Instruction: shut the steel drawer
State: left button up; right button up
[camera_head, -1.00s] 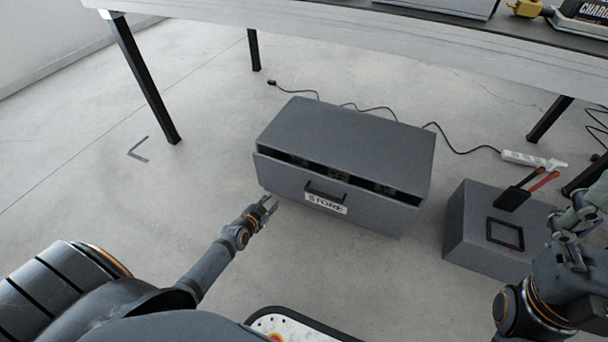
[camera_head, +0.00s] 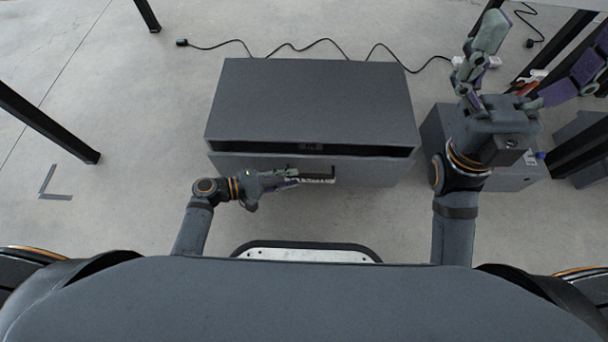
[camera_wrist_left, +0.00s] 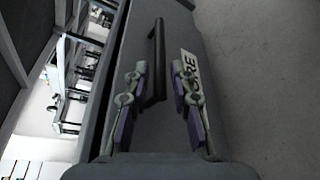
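The grey steel drawer (camera_head: 375,173) stands partly open in its cabinet (camera_head: 312,98), with a dark gap along its top. Its front also shows in the left wrist view (camera_wrist_left: 165,128). My left gripper (camera_head: 296,180) is at the drawer front, over part of the handle and the white label. In the left wrist view, my left gripper (camera_wrist_left: 159,70) has its fingers apart. The black handle (camera_wrist_left: 155,62) appears between them, and I cannot tell whether they touch it. The label (camera_wrist_left: 190,78) lies beside the right finger. My right gripper (camera_head: 548,40) is spread open above the floor at right.
A smaller grey box (camera_head: 437,128) stands right of the cabinet, partly hidden by my right arm. A black cable (camera_head: 300,48) runs along the floor behind the cabinet. Dark table legs (camera_head: 45,125) stand at left and right.

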aim_at(297, 177)
pick_arm(q)
jog(key=b+x, duration=0.1)
jog(key=x, duration=0.4)
jog(key=shift+d+f+b, duration=0.1)
jog(key=shift+d+b, duration=0.05)
jog(key=shift+b, duration=0.15)
grip_shut()
jog(key=shift+w, duration=0.1)
